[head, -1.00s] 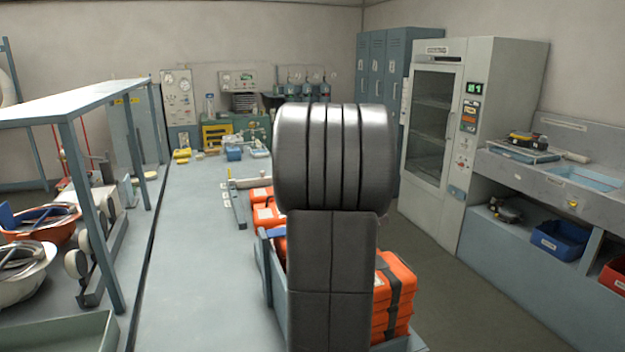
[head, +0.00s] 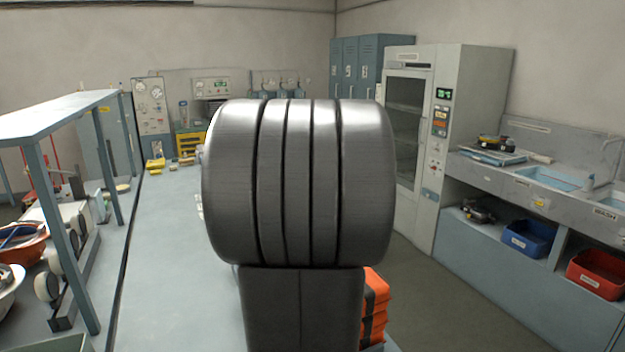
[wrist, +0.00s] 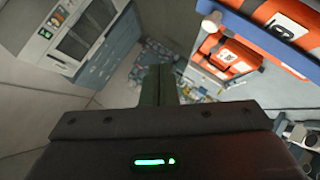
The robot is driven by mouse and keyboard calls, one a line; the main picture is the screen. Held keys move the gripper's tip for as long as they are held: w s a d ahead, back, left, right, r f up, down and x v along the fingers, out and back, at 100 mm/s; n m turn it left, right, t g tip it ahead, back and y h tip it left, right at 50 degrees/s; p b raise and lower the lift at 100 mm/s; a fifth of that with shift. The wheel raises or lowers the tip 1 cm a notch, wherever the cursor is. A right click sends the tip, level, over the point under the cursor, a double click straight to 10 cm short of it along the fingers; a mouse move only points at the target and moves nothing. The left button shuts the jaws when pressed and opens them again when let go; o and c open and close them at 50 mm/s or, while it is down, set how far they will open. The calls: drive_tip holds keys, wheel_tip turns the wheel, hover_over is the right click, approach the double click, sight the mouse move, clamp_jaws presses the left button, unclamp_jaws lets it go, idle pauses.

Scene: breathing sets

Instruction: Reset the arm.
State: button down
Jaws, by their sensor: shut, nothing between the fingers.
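My gripper (wrist: 160,76) shows in the wrist view with its two dark fingers together and nothing between them. It hangs in free air, apart from the orange cases, which show at the upper right of that view. In the head view my dark arm link stands upright in the middle and hides the gripper. An orange case (head: 375,305) shows just right of the arm; the arm hides the rest of the stack.
A long bench (head: 170,250) runs away on the left under a grey shelf frame (head: 60,107). A tall glass-door cabinet (head: 455,150) stands at the back right. A sink counter (head: 560,190) with a blue bin (head: 528,238) and a red bin (head: 597,273) lines the right. The floor between is clear.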

drive_tip(key=w+f+b, duration=0.1)
drive_tip(key=w+f, duration=0.1)
drive_tip(key=f, duration=0.1)
drive_tip(key=w+a+f, duration=0.1)
drive_tip(key=w+f, duration=0.1)
drive_tip(key=f, duration=0.1)
drive_tip(key=w+a+f+b, duration=0.1)
drive_tip(key=w+f, duration=0.1)
drive_tip(key=f, duration=0.1)
drive_tip(key=shift+w+a+f+b, duration=0.2)
drive_tip(key=shift+w+a+b, duration=0.05)
drive_tip(key=shift+w+b, duration=0.15)
drive_tip(key=shift+f+b, duration=0.35)
drive_tip(key=shift+f, duration=0.35)
drive_tip(key=shift+s, duration=0.1)
